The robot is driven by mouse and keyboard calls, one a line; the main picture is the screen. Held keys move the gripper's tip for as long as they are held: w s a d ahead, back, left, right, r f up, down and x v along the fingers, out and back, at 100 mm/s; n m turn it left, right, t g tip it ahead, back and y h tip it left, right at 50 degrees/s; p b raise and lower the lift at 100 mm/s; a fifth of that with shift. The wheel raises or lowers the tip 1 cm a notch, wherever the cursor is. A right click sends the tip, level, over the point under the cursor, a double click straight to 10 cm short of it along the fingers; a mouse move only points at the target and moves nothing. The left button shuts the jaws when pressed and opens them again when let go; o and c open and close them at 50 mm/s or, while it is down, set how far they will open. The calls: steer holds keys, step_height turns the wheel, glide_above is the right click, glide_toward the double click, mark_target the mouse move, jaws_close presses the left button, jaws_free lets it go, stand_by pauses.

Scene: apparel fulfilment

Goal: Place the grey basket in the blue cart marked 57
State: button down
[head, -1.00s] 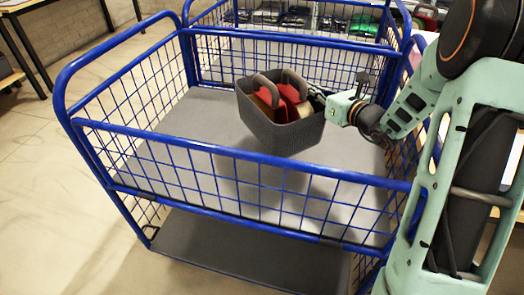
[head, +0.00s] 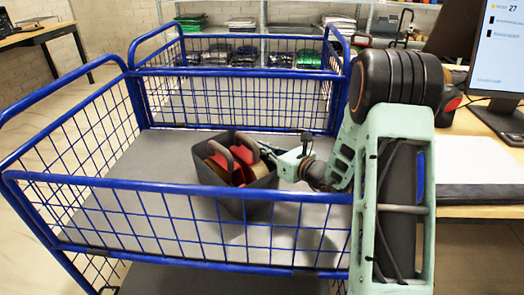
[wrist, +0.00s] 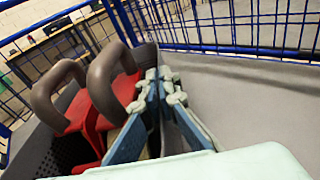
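The grey basket (head: 211,174) is inside the blue wire cart (head: 200,192), over its grey floor, and also shows in the wrist view (wrist: 60,158). It holds red items with dark grey loop handles (wrist: 103,85) and a tan roll. My gripper (head: 280,154) reaches in from the right and is at the basket's right rim. In the wrist view its blue-grey fingers (wrist: 164,92) are closed together over the basket wall. I cannot tell whether the basket's bottom touches the cart floor. No number 57 is readable on the cart.
Shelves with folded clothes (head: 300,22) line the back. A desk with a monitor (head: 497,50) showing 27 is at the right. Open cart floor (head: 165,150) lies left of the basket.

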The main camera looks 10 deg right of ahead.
steer(key=shift+r, duration=0.15)
steer(key=c, duration=2.2)
jaws_free()
steer(key=shift+o, duration=0.2)
steer(key=f+p+v, duration=0.1)
steer(key=v, duration=0.6)
steer(key=shift+s+d+r+p, duration=0.15)
steer(key=shift+s+r+p, duration=0.05)
steer(key=shift+r+p, duration=0.25)
steer(key=shift+r, duration=0.1)
